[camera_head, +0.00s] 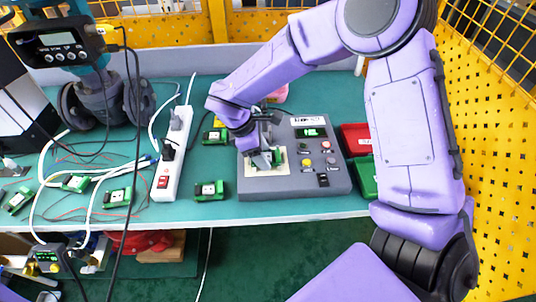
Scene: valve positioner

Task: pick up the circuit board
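Several green circuit boards with pale centres lie on the teal table. One circuit board (209,190) lies flat just left of the grey control box (300,185), and another (118,197) lies left of the power strip. Others lie at the far left (18,201) and behind (215,136). My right gripper (266,161) points down over the left part of the control box, at a pale square with green on it (279,156). The fingers partly hide this spot, so I cannot tell whether they grip anything. My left gripper does not clearly show.
A white power strip (174,155) and loose cables run across the left of the table. Red (355,139) and green (364,177) boxes sit right of the control box. Yellow mesh (490,130) closes the right side.

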